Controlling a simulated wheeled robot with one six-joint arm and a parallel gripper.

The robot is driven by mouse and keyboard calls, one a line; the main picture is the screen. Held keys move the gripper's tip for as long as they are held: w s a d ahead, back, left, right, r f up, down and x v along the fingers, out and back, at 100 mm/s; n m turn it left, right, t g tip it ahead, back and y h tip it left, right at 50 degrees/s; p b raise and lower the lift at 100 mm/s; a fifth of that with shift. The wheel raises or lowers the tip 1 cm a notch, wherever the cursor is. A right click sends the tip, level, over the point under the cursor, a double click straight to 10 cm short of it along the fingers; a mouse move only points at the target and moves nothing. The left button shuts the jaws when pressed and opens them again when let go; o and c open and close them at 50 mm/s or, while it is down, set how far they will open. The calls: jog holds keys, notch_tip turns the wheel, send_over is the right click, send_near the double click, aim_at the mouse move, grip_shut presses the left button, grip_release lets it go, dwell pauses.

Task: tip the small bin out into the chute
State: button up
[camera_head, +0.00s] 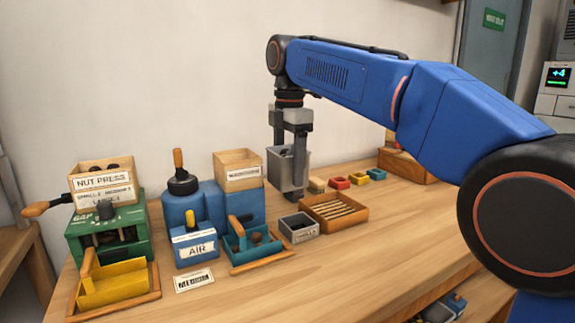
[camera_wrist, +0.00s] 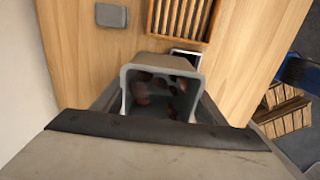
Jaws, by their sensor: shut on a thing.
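My gripper (camera_head: 289,146) is shut on a grey bin (camera_head: 290,172) and holds it roughly upright, above the table at the middle. The wrist view looks into this bin (camera_wrist: 165,66), where several brown, chestnut-like pieces lie in shadow. To its left, a wooden box with a label (camera_head: 238,170) sits on top of a blue machine (camera_head: 213,206). The label is too small to read, and I cannot tell which thing is the chute. A second, smaller grey bin with a label (camera_head: 299,229) stands on the table below the held bin.
A slatted wooden tray (camera_head: 352,224) stands right of the smaller grey bin. Small coloured trays (camera_head: 357,179) stand behind it. Left are a teal tray (camera_head: 262,256), the green nut press (camera_head: 107,240) and a yellow tray (camera_head: 113,284). The table's front middle is clear.

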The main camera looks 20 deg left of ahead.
aim_at(291, 179)
jog(key=t+y, duration=0.1)
jog(key=f+t+y, duration=0.2)
jog(key=y, duration=0.1)
jog(key=shift+w+a+f+t, duration=0.15)
jog(key=shift+w+a+t, duration=0.15)
jog(key=shift+w+a, duration=0.1)
jog(key=t+y, duration=0.3)
jog(key=y, duration=0.1)
jog(key=shift+a+f+t+y, duration=0.1)
jog(key=shift+f+t+y, duration=0.05)
jog(key=shift+t+y, duration=0.2)
jog(key=shift+d+f+t+y, duration=0.2)
jog(key=shift+f+t+y, duration=0.05)
jog(key=shift+t+y, duration=0.65)
jog(key=shift+s+d+f+t+y, duration=0.25)
jog(key=shift+t+y, duration=0.35)
jog(key=shift+y, duration=0.2)
jog(key=shift+s+d+f+t+y, duration=0.15)
jog(key=shift+f+t+y, duration=0.1)
jog(key=shift+t+y, duration=0.4)
jog(key=shift+s+d+r+t+y, duration=0.25)
jog(key=shift+t+y, duration=0.25)
jog(key=shift+y, duration=0.15)
jog(key=shift+s+d+r+t+y, duration=0.15)
jog(key=shift+r+t+y, duration=0.1)
jog(key=shift+t+y, duration=0.35)
